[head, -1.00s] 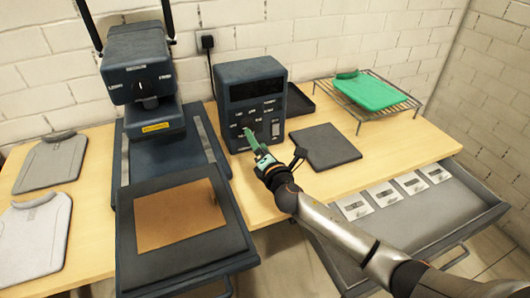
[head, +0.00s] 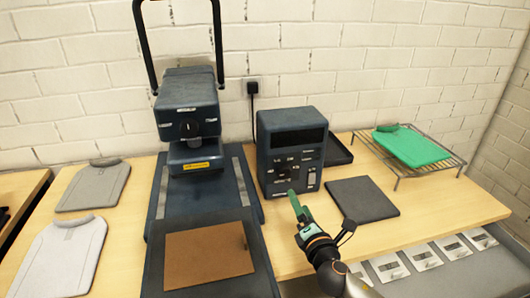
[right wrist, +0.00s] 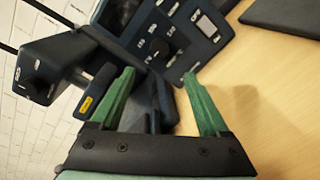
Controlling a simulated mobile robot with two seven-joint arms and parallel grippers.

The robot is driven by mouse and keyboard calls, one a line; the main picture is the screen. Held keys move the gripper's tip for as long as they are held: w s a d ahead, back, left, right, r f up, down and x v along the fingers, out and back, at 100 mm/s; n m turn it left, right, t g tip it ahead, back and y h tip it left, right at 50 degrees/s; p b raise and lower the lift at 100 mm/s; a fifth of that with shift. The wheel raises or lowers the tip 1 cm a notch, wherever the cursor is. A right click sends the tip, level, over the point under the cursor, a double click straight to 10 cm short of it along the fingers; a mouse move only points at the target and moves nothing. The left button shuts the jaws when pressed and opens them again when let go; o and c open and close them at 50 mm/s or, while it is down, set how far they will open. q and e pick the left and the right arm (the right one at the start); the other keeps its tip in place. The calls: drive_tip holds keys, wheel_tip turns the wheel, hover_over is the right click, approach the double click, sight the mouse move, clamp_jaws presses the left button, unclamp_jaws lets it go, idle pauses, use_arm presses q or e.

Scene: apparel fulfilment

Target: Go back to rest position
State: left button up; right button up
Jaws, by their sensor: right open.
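My right gripper (head: 297,208) is in front of the dark control box (head: 291,137), above the table. In the right wrist view, its green fingers (right wrist: 162,98) are spread apart with nothing between them. The control box, with its knob and buttons, also shows past the fingers in that view (right wrist: 165,28). My left gripper is in neither view.
A heat press (head: 188,110) with a brown platen pad (head: 208,255) stands left of the box. Grey folded shirts (head: 93,186) lie at left. A dark pad (head: 362,197), a wire rack (head: 440,165) with a green shirt (head: 412,146), and an open drawer (head: 470,272) are at right.

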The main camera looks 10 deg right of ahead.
drive_tip(key=s+f+m+g, duration=0.1)
drive_tip(key=s+m, duration=0.1)
drive_tip(key=s+d+f+m+g+h, duration=0.1)
drive_tip(key=s+m, duration=0.1)
drive_tip(key=m, duration=0.1)
drive_tip(key=s+f+m+h, duration=0.1)
drive_tip(key=s+f+m, duration=0.1)
drive_tip(key=shift+d+f+g, duration=0.1)
drive_tip(key=shift+d+g, duration=0.2)
drive_tip(key=shift+g, duration=0.1)
drive_tip(key=s+f+m+g+y, duration=0.1)
drive_tip(key=s+f+m+g, duration=0.3)
drive_tip(key=s, duration=0.5)
drive_tip(key=s+f+m+g, duration=0.1)
drive_tip(key=s+m+g, duration=0.2)
drive_tip(key=s+m, duration=0.5)
drive_tip(key=s+f+m+g+y, duration=0.1)
drive_tip(key=s+f+m+g, duration=0.25)
drive_tip(key=s, duration=0.65)
drive_tip(key=w+a+f+t+y+p, duration=0.2)
drive_tip(key=w+a+f+t+p, duration=0.1)
drive_tip(key=a+f+t, duration=0.2)
drive_tip(key=shift+w+f, duration=0.2)
drive_tip(key=shift+f, duration=0.95)
drive_tip(key=shift+m, duration=0.25)
